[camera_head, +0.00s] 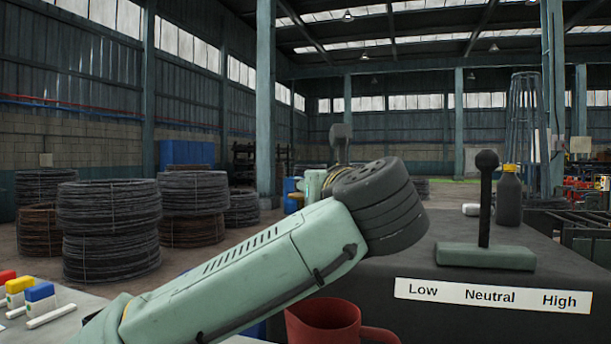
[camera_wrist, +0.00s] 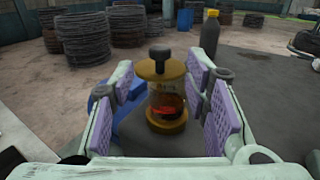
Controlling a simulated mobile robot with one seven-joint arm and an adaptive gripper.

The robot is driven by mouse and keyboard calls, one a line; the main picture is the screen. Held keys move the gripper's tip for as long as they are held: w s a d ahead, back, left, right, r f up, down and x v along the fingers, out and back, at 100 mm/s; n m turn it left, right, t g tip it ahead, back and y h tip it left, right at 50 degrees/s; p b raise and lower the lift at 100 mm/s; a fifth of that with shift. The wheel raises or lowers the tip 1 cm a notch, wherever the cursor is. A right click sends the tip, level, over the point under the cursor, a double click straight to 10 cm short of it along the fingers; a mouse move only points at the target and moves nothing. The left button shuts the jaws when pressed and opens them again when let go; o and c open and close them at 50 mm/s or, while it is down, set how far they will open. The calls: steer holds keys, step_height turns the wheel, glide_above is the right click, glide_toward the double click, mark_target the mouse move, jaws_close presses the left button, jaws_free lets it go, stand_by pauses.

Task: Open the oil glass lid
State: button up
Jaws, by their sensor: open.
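The oil glass (camera_wrist: 166,105) stands upright in the wrist view, with amber contents and a brass base. Its brass lid (camera_wrist: 160,70) sits on top and carries a black knob (camera_wrist: 160,52). My gripper (camera_wrist: 160,80) is open. Its purple-padded fingers stand to the left and right of the oil glass, with gaps visible on both sides. I cannot tell how far the fingertips reach along it. In the head view my wrist hides most of the gripper and the oil glass.
A lever (camera_head: 485,200) stands on the dark console (camera_head: 390,285) above a Low/Neutral/High label. A dark bottle with a yellow cap (camera_head: 509,197) stands behind it, and also shows in the wrist view (camera_wrist: 210,38). A red mug (camera_head: 322,325) is below my arm. Wire coils (camera_head: 108,230) stand left.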

steer(key=w+p, duration=0.1)
steer(key=w, duration=0.2)
steer(key=w+a+p, duration=0.1)
steer(key=w, duration=0.3)
steer(key=shift+a+r, duration=0.15)
steer(key=shift+a, duration=0.05)
steer(key=shift+w+a, duration=0.1)
steer(key=shift+w, duration=0.35)
steer(key=shift+c, duration=0.2)
jaws_close()
